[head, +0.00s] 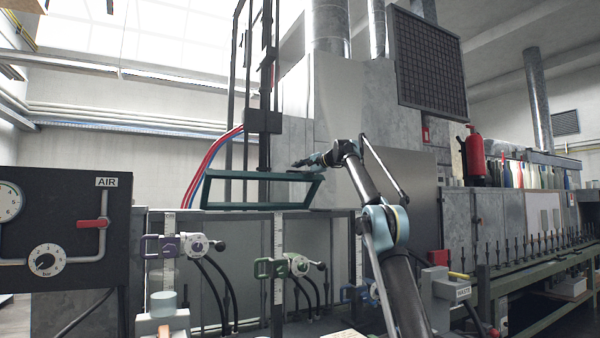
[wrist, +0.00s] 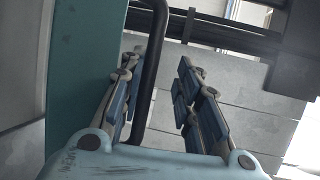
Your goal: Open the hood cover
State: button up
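The hood cover appears to be the teal-green framed panel (head: 225,205) above the grey cabinet, tilted in the head view. In the wrist view a teal surface (wrist: 86,75) fills the left side, with a dark curved bar handle (wrist: 151,75) beside it. My gripper (wrist: 163,62) is open, with its two fingers apart. The bar runs between the fingers, nearer the left one; I cannot tell whether it touches. In the head view my gripper (head: 302,163) is at the panel's upper right edge, and its fingers are too small to read there.
A dark vertical mast (head: 264,60) rises behind the panel, with red and blue hoses (head: 213,160) to its left. Below are a purple clamp unit (head: 196,245) and a green one (head: 298,265). The AIR panel (head: 70,225) stands at left, a spindle conveyor (head: 530,250) at right.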

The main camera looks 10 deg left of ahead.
jog(key=shift+a+f, duration=0.15)
jog(key=shift+s+d+f, duration=0.1)
jog(key=shift+d+f, duration=0.15)
jog(key=shift+d, duration=0.45)
jog(key=r+v, duration=0.1)
jog(key=v, duration=1)
jog(key=shift+s+a, duration=0.1)
jog(key=shift+a, duration=0.05)
